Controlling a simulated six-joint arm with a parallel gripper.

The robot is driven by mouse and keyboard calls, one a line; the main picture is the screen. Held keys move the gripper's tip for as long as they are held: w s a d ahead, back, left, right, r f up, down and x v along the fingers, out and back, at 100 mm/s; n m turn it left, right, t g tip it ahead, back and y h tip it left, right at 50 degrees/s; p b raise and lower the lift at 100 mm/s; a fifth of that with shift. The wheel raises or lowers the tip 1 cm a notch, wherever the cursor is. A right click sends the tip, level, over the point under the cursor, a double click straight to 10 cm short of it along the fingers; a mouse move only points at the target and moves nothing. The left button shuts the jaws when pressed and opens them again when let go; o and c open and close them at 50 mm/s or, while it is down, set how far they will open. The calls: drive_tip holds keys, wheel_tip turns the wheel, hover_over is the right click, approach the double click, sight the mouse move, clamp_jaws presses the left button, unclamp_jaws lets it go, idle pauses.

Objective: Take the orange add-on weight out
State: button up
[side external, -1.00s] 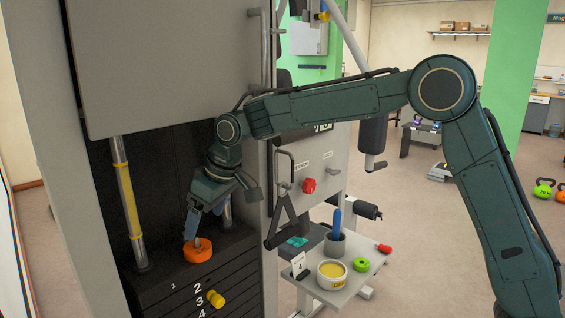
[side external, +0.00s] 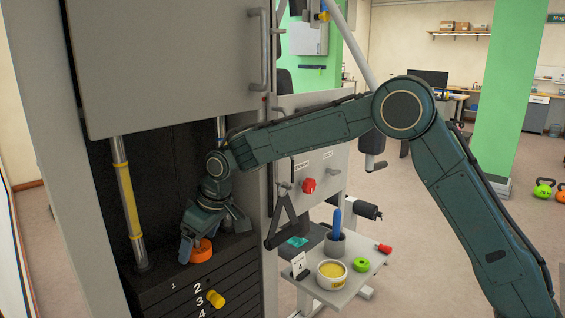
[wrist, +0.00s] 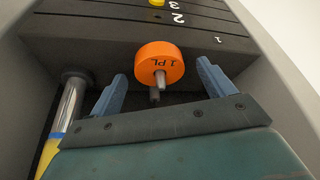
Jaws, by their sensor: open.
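The orange add-on weight (side external: 202,252) is a short disc on top of the black weight stack (side external: 228,262), inside the machine frame. In the wrist view my gripper (wrist: 161,72) is open, with one blue finger on each side of the weight and a visible gap to both. Nothing is held.
Steel guide rods (side external: 130,205) stand beside the stack, and the machine's grey upright (side external: 262,160) is close on the right. A yellow selector pin (side external: 215,299) sticks out of the stack front. A small shelf (side external: 345,290) holds a tub (side external: 332,274) and a green ring (side external: 361,265).

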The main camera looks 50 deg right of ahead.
drive_tip(key=shift+w+f, duration=0.15)
drive_tip(key=shift+f, duration=0.25)
drive_tip(key=shift+r, duration=0.1)
drive_tip(key=c, duration=1.6)
drive_tip(key=shift+o, duration=0.2)
drive_tip(key=shift+r, duration=0.1)
drive_tip(key=shift+r, duration=3.5)
drive_tip(key=s+d, duration=0.3)
drive_tip(key=s, duration=0.5)
drive_tip(key=s+d, duration=0.3)
drive_tip(key=s, duration=0.5)
drive_tip(key=shift+s+d, duration=0.3)
drive_tip(key=shift+d, duration=0.1)
drive_tip(key=shift+f, duration=0.1)
